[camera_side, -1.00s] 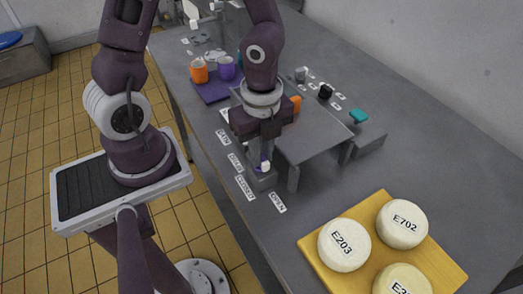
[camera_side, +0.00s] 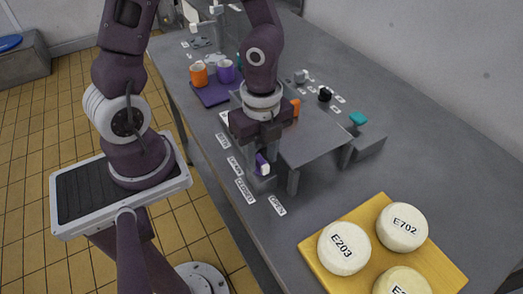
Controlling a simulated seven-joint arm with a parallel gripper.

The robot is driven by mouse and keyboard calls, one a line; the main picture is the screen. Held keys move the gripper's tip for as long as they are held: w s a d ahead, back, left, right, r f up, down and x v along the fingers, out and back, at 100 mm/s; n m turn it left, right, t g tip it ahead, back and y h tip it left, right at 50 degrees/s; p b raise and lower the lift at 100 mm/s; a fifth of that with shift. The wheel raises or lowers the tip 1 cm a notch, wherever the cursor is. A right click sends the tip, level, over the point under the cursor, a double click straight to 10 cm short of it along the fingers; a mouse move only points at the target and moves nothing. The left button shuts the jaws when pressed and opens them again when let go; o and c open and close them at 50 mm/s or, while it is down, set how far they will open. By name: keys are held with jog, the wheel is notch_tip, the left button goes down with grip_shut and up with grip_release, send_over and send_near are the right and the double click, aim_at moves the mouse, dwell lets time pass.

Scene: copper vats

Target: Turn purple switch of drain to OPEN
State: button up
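The purple switch (camera_side: 260,163) stands on a small grey block (camera_side: 263,184) at the near edge of the table. A white piece shows beside its purple part. The CLOSED label (camera_side: 245,190) lies to the left of the block and the OPEN label (camera_side: 277,205) lies to its front right. My gripper (camera_side: 262,153) points down right at the switch, its fingers close around or just above it. The fingers and the upper part of the switch are small and partly hidden, so I cannot tell whether they touch.
A grey raised platform (camera_side: 308,138) stands right behind the gripper. An orange mug (camera_side: 198,73) and a purple mug (camera_side: 226,71) stand on a purple mat (camera_side: 212,96) at the back left. A yellow board (camera_side: 350,215) with round cheeses labelled E203 and E702 lies front right.

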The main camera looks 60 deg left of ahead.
aim_at(261, 161)
notch_tip(261, 161, up, 7)
dwell(0.3)
jog(key=s+a+r+n+t, duration=0.3)
jog(key=s+r+n+t, duration=0.2)
jog(key=r+n, duration=0.8)
jog(key=s+n, duration=0.2)
jog(key=n, duration=0.2)
jog(key=shift+s+a+n+t, duration=0.2)
jog(key=shift+n+t, duration=0.1)
jog(key=shift+n, duration=0.1)
